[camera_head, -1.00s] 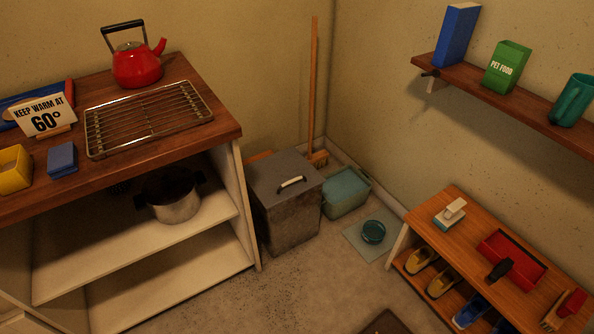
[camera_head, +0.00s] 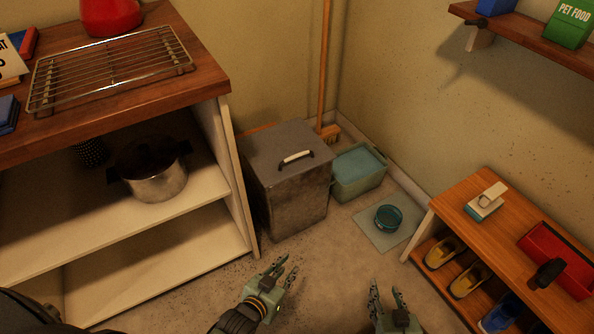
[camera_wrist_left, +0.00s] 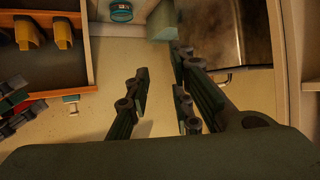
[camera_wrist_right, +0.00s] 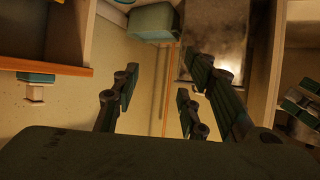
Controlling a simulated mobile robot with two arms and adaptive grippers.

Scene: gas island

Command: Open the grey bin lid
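The grey bin (camera_head: 289,195) stands on the floor between the white shelf unit and the teal box. Its flat grey lid (camera_head: 270,145) lies shut on top, with a pale handle (camera_head: 296,158). My left gripper (camera_head: 286,270) is open and empty, low in the head view in front of the bin. My right gripper (camera_head: 387,292) is open and empty, further right. Both are apart from the bin. The bin's dark metal side also shows in the left wrist view (camera_wrist_left: 235,35) and the right wrist view (camera_wrist_right: 218,40).
The white shelf unit (camera_head: 230,160) holding a pot (camera_head: 157,175) stands left of the bin. The teal box (camera_head: 358,172) stands right of it, near a bowl (camera_head: 388,218) on a mat. A broom (camera_head: 324,80) leans behind. A low wooden bench (camera_head: 460,195) stands at right. Floor before the bin is clear.

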